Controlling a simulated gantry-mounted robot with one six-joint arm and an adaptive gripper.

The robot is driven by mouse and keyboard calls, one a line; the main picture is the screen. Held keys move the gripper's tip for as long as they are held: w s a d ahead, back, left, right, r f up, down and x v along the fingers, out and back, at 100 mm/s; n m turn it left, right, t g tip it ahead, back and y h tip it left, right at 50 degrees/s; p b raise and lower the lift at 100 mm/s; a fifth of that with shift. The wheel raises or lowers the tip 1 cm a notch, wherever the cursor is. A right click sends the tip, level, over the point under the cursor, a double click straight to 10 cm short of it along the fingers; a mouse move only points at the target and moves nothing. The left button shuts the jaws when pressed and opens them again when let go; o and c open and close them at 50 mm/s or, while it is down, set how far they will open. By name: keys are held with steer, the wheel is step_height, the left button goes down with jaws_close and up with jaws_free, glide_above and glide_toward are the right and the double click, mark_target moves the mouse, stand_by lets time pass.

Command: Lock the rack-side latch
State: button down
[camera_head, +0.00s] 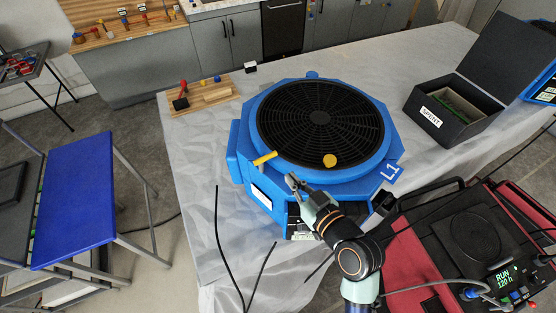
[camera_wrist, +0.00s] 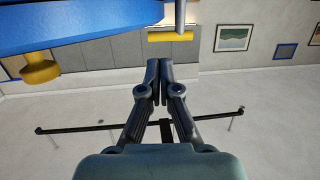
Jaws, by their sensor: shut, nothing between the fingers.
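A blue drying unit (camera_head: 240,140) with a round black grille (camera_head: 320,118) on top stands on the table. A yellow T-shaped handle (camera_head: 265,158) sticks out at its front left edge; it also shows near the top of the wrist view (camera_wrist: 171,36). A round yellow knob (camera_head: 330,160) sits at the front rim and shows at the left of the wrist view (camera_wrist: 40,70). Neither is marked as the rack-side latch. My gripper (camera_head: 291,179) is shut and empty, between and in front of them, apart from the yellow handle. Its fingertips (camera_wrist: 159,64) touch each other.
An open black box labelled SPENT (camera_head: 450,115) stands at the right. A wooden board (camera_head: 205,93) with small parts lies at the back left. A red and black machine (camera_head: 475,235) with cables is at the lower right. Black cables hang by the table front.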

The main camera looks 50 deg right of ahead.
mark_target(273, 157)
steer(key=p+x, duration=0.1)
steer(key=x, duration=0.6)
steer(key=shift+w+d, duration=0.15)
steer(key=shift+w, duration=0.1)
steer(key=shift+w+f, duration=0.1)
steer(key=shift+w, duration=0.15)
steer(key=shift+w+d+f+b, duration=0.35)
steer(key=shift+w+b, duration=0.2)
steer(key=shift+b, duration=0.15)
steer(key=shift+d+f+b, duration=0.1)
steer(key=shift+f+b, duration=0.05)
steer(key=shift+b, duration=0.2)
steer(key=shift+s, duration=0.1)
